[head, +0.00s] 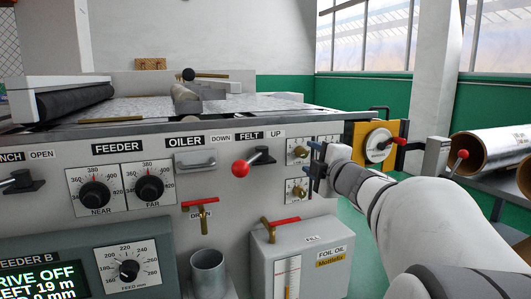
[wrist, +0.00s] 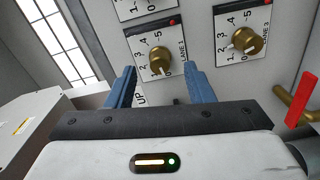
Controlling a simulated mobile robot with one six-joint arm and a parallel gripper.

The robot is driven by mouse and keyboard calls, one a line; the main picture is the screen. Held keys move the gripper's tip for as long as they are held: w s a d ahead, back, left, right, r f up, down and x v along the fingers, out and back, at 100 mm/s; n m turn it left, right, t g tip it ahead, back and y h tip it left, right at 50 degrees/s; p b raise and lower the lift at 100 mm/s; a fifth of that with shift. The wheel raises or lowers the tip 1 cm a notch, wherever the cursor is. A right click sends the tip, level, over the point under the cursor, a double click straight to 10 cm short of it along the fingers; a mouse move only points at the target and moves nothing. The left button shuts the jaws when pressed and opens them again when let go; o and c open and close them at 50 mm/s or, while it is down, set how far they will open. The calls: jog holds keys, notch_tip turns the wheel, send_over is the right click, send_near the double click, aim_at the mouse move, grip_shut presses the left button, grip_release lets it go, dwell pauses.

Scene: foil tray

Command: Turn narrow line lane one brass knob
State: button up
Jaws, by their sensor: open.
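In the wrist view, a brass knob (wrist: 158,66) sits on a white dial plate with a number scale and a small red mark. A second brass knob (wrist: 247,42) on a similar plate is to its right.
A red-handled brass valve (wrist: 292,102) is close on the right in the wrist view. A grey oil box (head: 292,255) with a red lever juts out below my gripper. A red-ball lever (head: 241,169) sticks out left of the dials. A yellow panel (head: 362,146) is to the right.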

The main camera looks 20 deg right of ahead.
jog(key=shift+s+d+p, duration=0.1)
jog(key=shift+s+p, duration=0.35)
jog(key=shift+s, duration=1.8)
notch_tip(320, 180, up, 6)
jog(key=f+m+g+h+p, duration=0.1)
jog(key=m+g+h+p, duration=0.3)
jog(key=m+p, duration=0.55)
jog(key=s+a+f+m+g+y+p, duration=0.1)
jog(key=s+a+m+g+y+p, duration=0.2)
jog(key=s+a+m+g+p, duration=0.4)
jog(key=s+a+g+p, duration=0.4)
jog(key=s+a+p, duration=0.6)
jog(key=p, duration=0.3)
jog(key=shift+s+a+p, duration=0.2)
jog(key=shift+s+p, duration=0.15)
jog(key=shift+s, duration=0.35)
